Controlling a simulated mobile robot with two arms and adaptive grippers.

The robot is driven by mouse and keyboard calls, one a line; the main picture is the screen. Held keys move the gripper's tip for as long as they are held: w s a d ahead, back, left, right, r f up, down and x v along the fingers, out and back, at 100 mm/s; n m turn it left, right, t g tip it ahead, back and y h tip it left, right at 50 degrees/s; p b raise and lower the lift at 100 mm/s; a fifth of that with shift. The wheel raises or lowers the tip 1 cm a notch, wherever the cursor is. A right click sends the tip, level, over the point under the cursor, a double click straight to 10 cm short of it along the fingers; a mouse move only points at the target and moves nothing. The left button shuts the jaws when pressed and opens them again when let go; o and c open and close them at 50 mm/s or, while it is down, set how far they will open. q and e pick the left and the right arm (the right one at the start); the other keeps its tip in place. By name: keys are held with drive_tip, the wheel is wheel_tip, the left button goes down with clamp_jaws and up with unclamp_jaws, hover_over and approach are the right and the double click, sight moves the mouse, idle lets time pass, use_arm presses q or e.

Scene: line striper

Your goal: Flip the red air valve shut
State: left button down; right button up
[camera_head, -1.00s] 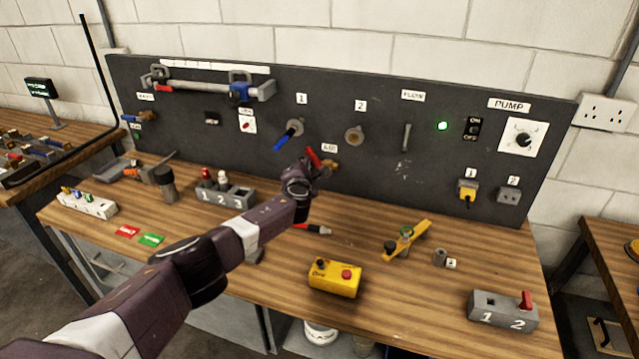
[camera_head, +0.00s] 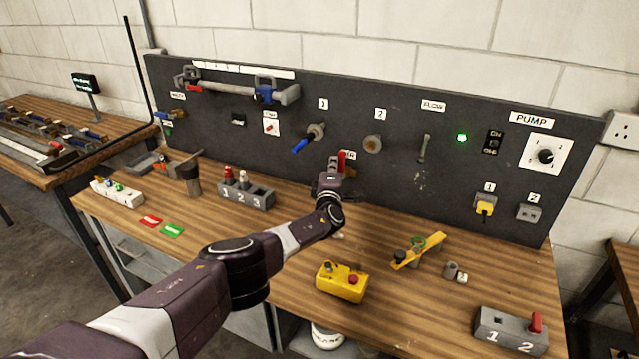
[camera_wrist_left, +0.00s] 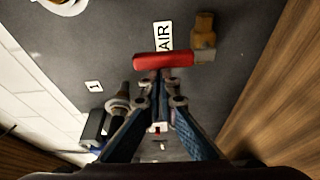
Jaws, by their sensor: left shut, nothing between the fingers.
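The red air valve handle (camera_head: 343,161) is on the black panel in the head view, partly hidden by my left gripper (camera_head: 337,178). In the left wrist view the red handle (camera_wrist_left: 165,61) lies crosswise just beyond the fingertips, beside the AIR label (camera_wrist_left: 163,36). Its brass body (camera_wrist_left: 204,38) is at the handle's right end. The handle points up the panel from that body. My left gripper (camera_wrist_left: 160,88) is shut and empty, with its tips close to the handle's middle. I cannot tell whether they touch it. My right gripper is not in view.
A blue-handled valve (camera_head: 306,140) sticks out left of the gripper, and a bare round fitting (camera_head: 373,144) is to the right. Below on the bench are a yellow button box (camera_head: 342,282) and a yellow tool (camera_head: 419,251).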

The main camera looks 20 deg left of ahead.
use_arm(q)
drive_tip(key=shift+d, duration=0.1)
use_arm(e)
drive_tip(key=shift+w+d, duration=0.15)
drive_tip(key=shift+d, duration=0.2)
use_arm(q)
drive_tip(key=a+b, duration=0.1)
drive_tip(key=a, duration=0.3)
drive_tip(key=p+v, duration=0.6)
drive_tip(key=v, duration=0.4)
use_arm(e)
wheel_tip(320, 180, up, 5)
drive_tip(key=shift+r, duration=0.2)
use_arm(q)
drive_tip(key=shift+a, duration=0.1)
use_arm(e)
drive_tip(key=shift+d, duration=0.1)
